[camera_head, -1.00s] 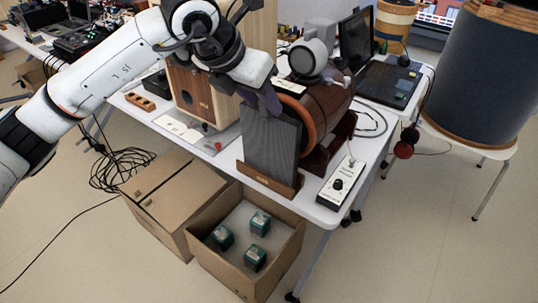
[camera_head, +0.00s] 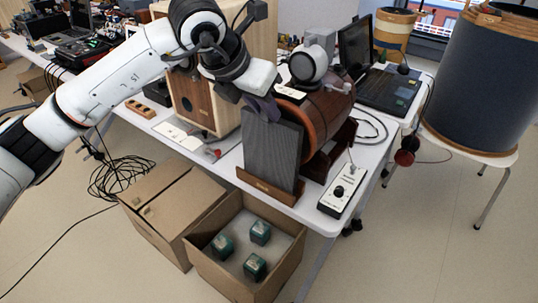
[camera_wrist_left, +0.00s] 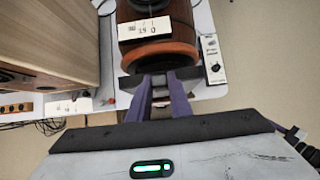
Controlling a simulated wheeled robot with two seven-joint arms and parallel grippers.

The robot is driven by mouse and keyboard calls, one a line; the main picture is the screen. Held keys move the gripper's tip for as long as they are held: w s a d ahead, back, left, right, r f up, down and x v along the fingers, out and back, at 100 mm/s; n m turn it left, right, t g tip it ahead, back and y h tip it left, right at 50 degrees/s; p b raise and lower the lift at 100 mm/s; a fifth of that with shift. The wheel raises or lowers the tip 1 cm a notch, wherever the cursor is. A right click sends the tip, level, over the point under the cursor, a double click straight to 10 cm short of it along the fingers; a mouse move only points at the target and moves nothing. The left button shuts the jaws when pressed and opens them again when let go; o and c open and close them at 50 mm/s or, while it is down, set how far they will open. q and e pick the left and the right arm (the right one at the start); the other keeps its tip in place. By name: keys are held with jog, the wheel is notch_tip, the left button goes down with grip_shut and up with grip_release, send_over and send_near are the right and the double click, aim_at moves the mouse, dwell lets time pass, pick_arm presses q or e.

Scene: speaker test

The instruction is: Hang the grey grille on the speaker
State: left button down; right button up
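The grey grille (camera_head: 270,153) is a dark ribbed panel standing upright in a low wooden holder (camera_head: 262,188) at the table's front edge. My left gripper (camera_head: 264,112) is at the grille's top edge, with its purple fingers pointing down. In the left wrist view the fingers (camera_wrist_left: 160,90) reach the dark top edge (camera_wrist_left: 195,77), with a small gap between them. I cannot tell whether they grip it. The wooden speaker (camera_head: 204,105), with a round opening in its front, stands left of the grille. My right gripper is not in view.
A wooden drum-like cylinder (camera_head: 325,112) lies close behind the grille. A control box (camera_head: 343,190) stands to its right, and a laptop (camera_head: 385,88) farther back. An open carton (camera_head: 215,268) with green cubes is on the floor below.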

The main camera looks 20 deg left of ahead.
pick_arm(q)
jog(key=shift+s+f, duration=0.15)
jog(key=shift+f, duration=0.2)
jog(key=shift+r+p, duration=0.5)
jog(key=shift+r, duration=0.25)
jog(key=shift+r+p, duration=1.1)
jog(key=shift+r, duration=1.3)
